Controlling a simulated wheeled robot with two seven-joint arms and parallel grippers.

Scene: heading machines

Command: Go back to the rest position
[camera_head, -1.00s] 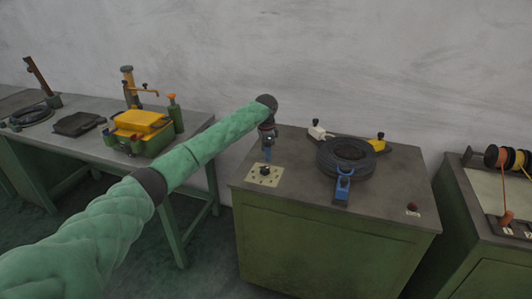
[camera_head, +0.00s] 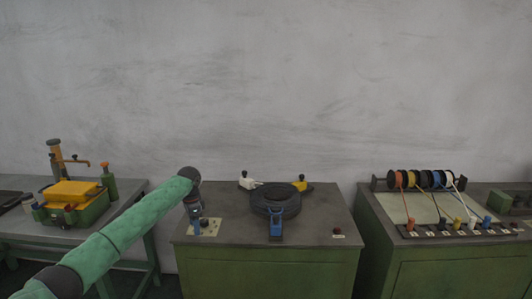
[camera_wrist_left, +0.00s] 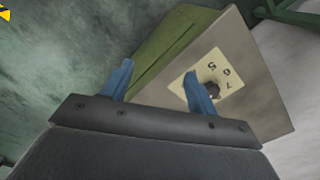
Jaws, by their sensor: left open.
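My left arm comes in from the lower left in the head view, with its green sleeve rising to the wrist. My left gripper (camera_head: 196,228) hangs pointing down at the left side of the middle cabinet top. In the left wrist view its two blue fingers (camera_wrist_left: 158,88) stand wide apart with nothing between them. A pale dial plate (camera_head: 210,227) with a dark knob and numbers lies by the gripper; the plate also shows in the left wrist view (camera_wrist_left: 227,62), partly behind the right finger. My right gripper is in neither view.
On the left bench stands a yellow-topped green box (camera_head: 72,193). Coloured spools (camera_head: 420,179) stand on the right cabinet.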

